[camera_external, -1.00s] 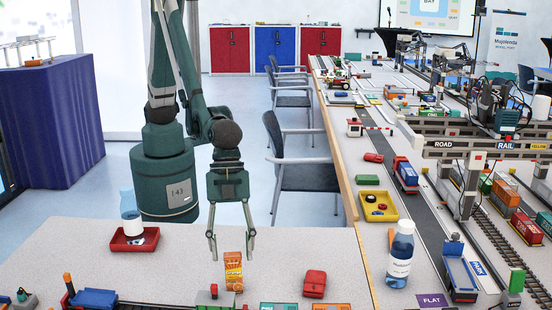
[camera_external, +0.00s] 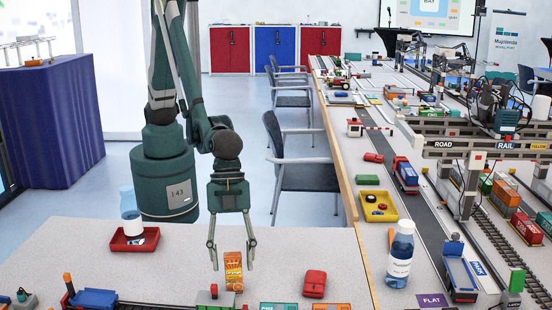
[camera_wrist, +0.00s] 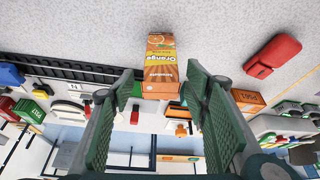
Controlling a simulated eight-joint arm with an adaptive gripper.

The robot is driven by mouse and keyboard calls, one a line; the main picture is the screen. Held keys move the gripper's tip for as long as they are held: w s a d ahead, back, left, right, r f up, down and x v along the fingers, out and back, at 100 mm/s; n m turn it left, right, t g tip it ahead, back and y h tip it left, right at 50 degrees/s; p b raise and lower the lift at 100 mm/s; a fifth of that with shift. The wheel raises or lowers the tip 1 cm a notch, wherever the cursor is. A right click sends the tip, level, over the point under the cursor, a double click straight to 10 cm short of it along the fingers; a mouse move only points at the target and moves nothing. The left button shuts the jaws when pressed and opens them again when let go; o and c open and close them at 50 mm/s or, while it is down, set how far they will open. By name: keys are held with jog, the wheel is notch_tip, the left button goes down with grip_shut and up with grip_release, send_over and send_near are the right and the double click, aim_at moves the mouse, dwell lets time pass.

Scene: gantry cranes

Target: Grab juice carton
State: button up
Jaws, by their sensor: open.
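The orange juice carton (camera_external: 233,272) stands upright on the near table in the external view. In the wrist view the carton (camera_wrist: 161,66) shows its "Orange" label at top centre, just beyond the fingertips. My gripper (camera_external: 231,266) is open and points down, with one finger on each side of the carton in the external view. I cannot tell whether the fingers are level with the carton in depth.
A red block-like item (camera_external: 314,284) lies right of the carton. A model train track with a blue wagon (camera_external: 93,298) runs along the near edge. A red tray (camera_external: 135,240) holding a bottle stands at the left. The tabletop behind the carton is mostly clear.

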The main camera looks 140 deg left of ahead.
aim_at(234, 275)
jog(key=shift+f, duration=0.1)
jog(key=shift+b+x, duration=0.55)
jog(key=shift+x, duration=2)
jog(key=shift+w, duration=0.1)
jog(key=c, duration=1.1)
